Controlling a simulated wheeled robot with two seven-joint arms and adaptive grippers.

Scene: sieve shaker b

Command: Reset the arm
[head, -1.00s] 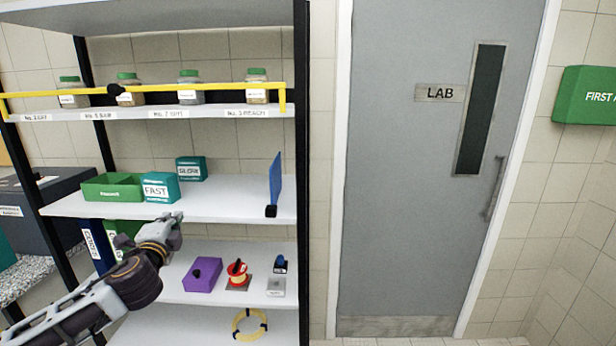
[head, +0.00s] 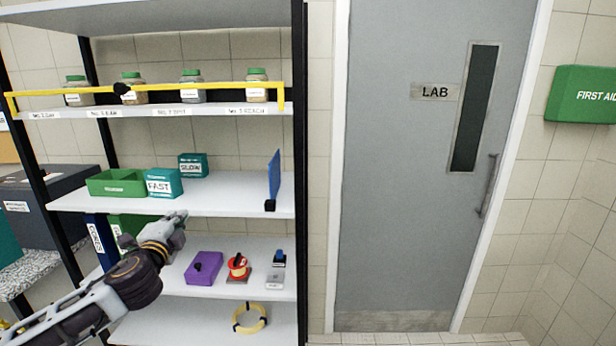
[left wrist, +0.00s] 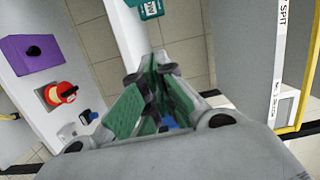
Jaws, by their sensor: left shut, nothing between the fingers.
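My left gripper (head: 178,222) comes in from the lower left in the head view, in front of the shelf unit between its middle and lower boards. It is shut and empty. In the left wrist view its green-padded fingers (left wrist: 152,100) converge ahead of the camera. It appears apart from the shelf items. My right gripper is not in view.
The shelf (head: 220,202) holds a green bin (head: 117,184), a FAST box (head: 162,183) and a SLOW box (head: 192,166). A yellow bar (head: 200,88) crosses the jars. A closed LAB door (head: 400,200) stands right.

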